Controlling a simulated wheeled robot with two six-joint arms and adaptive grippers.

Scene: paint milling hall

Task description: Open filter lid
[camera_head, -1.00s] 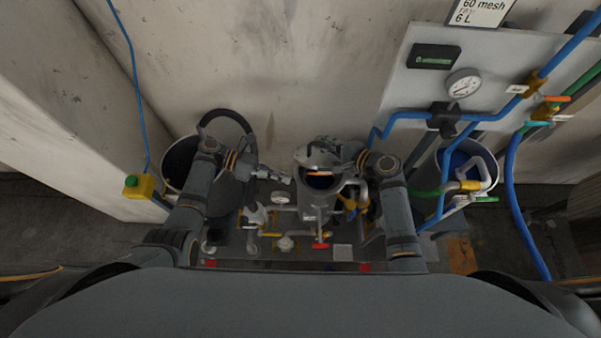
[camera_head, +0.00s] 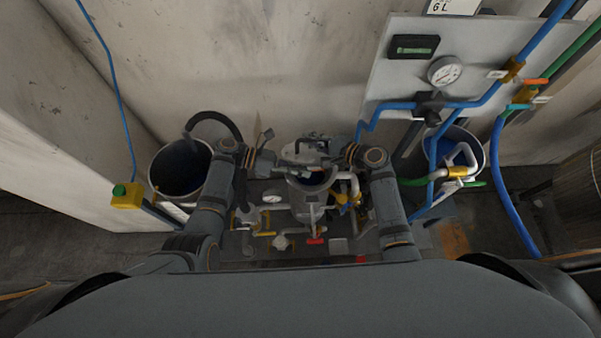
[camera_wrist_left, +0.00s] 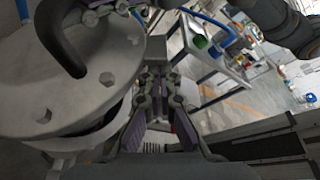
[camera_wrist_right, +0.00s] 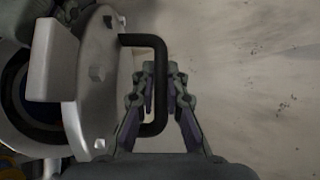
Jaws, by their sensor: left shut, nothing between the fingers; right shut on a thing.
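The filter (camera_head: 312,198) is a grey metal vessel in the middle of the head view. Its lid (camera_head: 300,150) is a grey bolted disc, tilted up at the back, and the dark mouth shows below. In the right wrist view, my right gripper (camera_wrist_right: 159,75) is shut on the black U-shaped lid handle (camera_wrist_right: 140,40); the lid (camera_wrist_right: 98,90) stands beside it. My left gripper (camera_wrist_left: 160,85) is shut and empty, close beside the lid (camera_wrist_left: 85,80). In the head view, my left gripper (camera_head: 297,172) is at the mouth's left; contact is unclear.
A bucket (camera_head: 160,180) stands at left and another bucket (camera_head: 477,150) with pipes at right. A gauge panel (camera_head: 385,75) with blue pipes is behind right. A red-handled valve (camera_head: 315,241) is at the filter's front. The wall is close behind.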

